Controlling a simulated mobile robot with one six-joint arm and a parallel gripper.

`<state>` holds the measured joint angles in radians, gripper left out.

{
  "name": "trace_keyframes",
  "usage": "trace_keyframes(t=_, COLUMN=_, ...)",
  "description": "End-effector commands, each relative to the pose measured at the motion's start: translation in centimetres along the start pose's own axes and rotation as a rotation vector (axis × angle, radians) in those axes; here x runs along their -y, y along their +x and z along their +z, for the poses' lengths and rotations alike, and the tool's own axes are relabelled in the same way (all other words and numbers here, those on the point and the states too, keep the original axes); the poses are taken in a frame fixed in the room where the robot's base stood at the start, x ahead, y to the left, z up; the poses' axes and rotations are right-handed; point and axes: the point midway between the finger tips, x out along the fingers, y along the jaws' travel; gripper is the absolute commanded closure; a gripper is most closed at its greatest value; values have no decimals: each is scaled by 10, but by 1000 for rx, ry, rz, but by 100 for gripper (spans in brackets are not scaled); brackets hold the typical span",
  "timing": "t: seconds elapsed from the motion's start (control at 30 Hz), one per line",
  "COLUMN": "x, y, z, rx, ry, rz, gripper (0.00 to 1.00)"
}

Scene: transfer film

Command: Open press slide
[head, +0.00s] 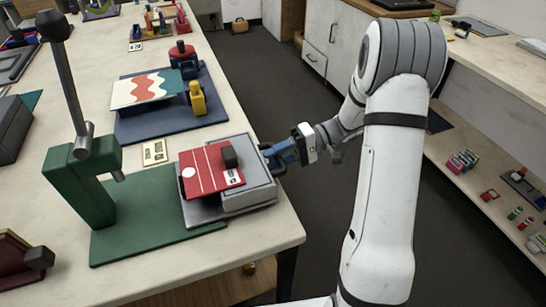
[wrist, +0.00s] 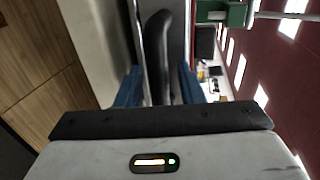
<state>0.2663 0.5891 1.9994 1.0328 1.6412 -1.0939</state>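The green press (head: 85,183) with its upright dark lever (head: 68,80) stands at the table's left front on a green base (head: 150,222). The grey press slide (head: 250,188) sits at the base's right end, with a red sheet (head: 205,172) and a small black knob on top. My gripper (head: 279,155), with blue fingers, is at the slide's right side. In the wrist view, a dark curved handle (wrist: 158,50) lies between the fingers (wrist: 160,88), with gaps seeming to show on both sides. The fingertip contact is partly hidden.
A blue board (head: 160,124) with a wavy-patterned sheet, a red-topped part and a yellow part lies behind the slide. A small card (head: 155,152) lies between them. The table's right edge is close to my gripper. Open dark floor (head: 280,90) lies right of the table.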

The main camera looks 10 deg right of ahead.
Motion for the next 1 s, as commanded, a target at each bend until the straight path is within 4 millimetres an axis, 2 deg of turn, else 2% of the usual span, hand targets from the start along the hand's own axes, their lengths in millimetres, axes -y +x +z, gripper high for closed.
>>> trace_keyframes(t=0.17, x=0, y=-6, z=0, rx=-2, ry=-1, rz=0, gripper=65)
trace_keyframes(t=0.4, x=-2, y=-46, z=0, rx=-4, ry=-1, rz=1, gripper=65)
trace_keyframes(t=0.6, x=-1, y=-71, z=1, rx=-1, ry=-1, rz=1, gripper=65)
trace_keyframes(t=1.0, x=0, y=-77, z=1, rx=1, ry=0, rz=0, gripper=65)
